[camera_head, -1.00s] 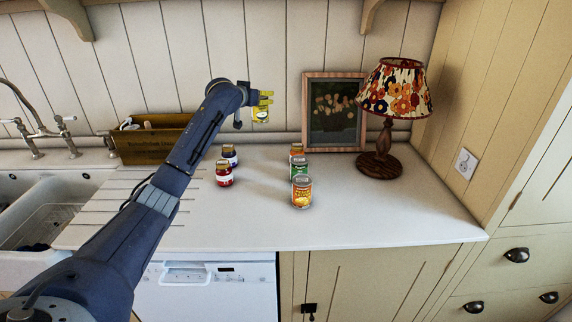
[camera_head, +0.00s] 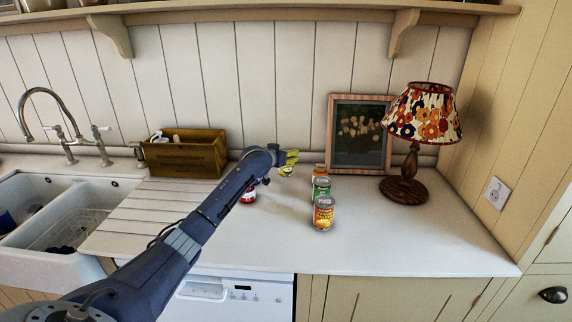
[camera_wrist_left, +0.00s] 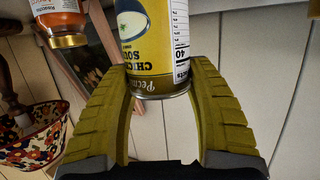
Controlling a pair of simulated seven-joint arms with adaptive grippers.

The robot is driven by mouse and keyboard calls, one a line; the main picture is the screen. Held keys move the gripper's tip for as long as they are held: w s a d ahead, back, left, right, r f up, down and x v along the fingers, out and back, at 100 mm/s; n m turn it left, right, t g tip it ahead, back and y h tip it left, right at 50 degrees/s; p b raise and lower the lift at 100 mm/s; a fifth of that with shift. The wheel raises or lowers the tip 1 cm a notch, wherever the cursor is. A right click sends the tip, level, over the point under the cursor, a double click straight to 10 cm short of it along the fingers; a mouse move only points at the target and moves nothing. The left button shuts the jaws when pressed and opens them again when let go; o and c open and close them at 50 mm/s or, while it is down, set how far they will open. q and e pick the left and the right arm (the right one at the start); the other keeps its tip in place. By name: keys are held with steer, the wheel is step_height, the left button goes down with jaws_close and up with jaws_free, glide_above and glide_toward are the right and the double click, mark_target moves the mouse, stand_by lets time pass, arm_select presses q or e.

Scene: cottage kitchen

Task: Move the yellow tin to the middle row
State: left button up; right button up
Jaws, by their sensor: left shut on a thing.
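My left gripper (camera_head: 288,162) is shut on the yellow tin (camera_head: 286,171), between the left and right columns of containers. In the left wrist view the yellow fingers (camera_wrist_left: 158,105) flank the lower part of the yellow tin (camera_wrist_left: 148,45), a soup can with a white panel. I cannot tell whether the tin touches the counter. On its right stand a front can with a yellow-orange label (camera_head: 323,214), a green can (camera_head: 321,190) and an orange-labelled jar (camera_head: 319,171) behind. On its left stands a red-labelled jar (camera_head: 248,195), with a dark jar behind it largely hidden by my arm. My right gripper is out of view.
A flowered lamp (camera_head: 422,115) and a framed picture (camera_head: 360,135) stand at the back right. A wooden box (camera_head: 186,157) stands at the back left, beside the sink (camera_head: 60,215). The counter (camera_head: 285,235) is clear in front of the containers.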

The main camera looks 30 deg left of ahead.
arm_select(q)
steer(key=shift+f, duration=2.2)
steer(key=shift+f, duration=0.1)
steer(key=o, duration=1.5)
steer(key=shift+f, duration=0.1)
steer(key=shift+c, duration=0.2)
steer(key=shift+r, duration=0.2)
steer(key=v, duration=1.2)
